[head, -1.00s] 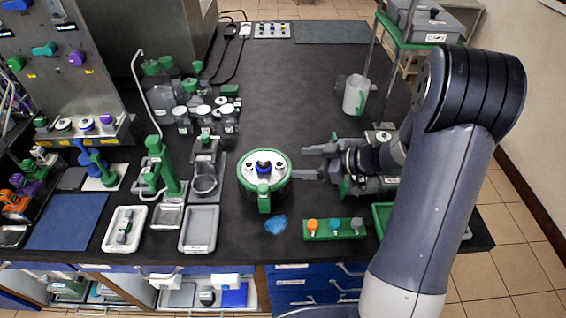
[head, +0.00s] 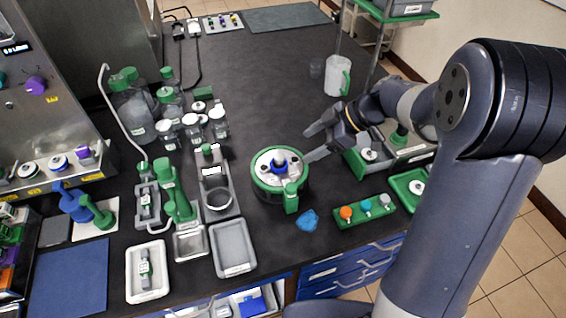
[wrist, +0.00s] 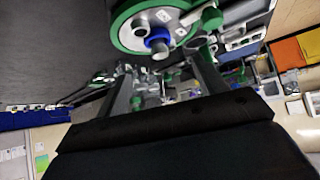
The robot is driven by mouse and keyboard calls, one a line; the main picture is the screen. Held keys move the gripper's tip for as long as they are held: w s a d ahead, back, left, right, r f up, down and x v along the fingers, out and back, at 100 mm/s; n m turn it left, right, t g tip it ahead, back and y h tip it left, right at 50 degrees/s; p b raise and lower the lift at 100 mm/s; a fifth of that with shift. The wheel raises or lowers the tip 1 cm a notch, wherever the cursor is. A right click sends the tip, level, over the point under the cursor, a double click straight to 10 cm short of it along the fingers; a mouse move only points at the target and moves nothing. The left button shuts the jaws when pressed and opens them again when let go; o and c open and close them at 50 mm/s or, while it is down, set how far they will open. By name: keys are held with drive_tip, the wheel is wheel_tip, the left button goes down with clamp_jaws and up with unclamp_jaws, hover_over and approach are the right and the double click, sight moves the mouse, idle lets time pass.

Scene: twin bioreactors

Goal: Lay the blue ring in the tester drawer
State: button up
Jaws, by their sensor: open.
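A blue ring (head: 278,169) sits around the central knob on the lid of a round green-rimmed vessel (head: 263,189). The ring also shows in the wrist view (wrist: 157,37), near the top. My gripper (head: 308,146) is open and empty at the right of the vessel, its two fingers pointing left towards it. In the wrist view the fingers (wrist: 165,70) stand apart below the lid, with nothing held between them. I cannot tell which part is the tester drawer.
A rack with coloured knobs (head: 364,214) and a crumpled blue item (head: 307,219) lie in front of the vessel. A grey tray (head: 233,249) and bottles (head: 168,106) stand left. A pitcher (head: 337,76) stands behind. The bench's back middle is clear.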

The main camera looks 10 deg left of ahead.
sight(283, 157)
drive_tip(key=x, duration=1)
drive_tip(key=shift+w+a+f, duration=0.1)
drive_tip(key=shift+a+f, duration=0.1)
drive_tip(key=c, duration=1.1)
drive_tip(key=shift+r, duration=0.15)
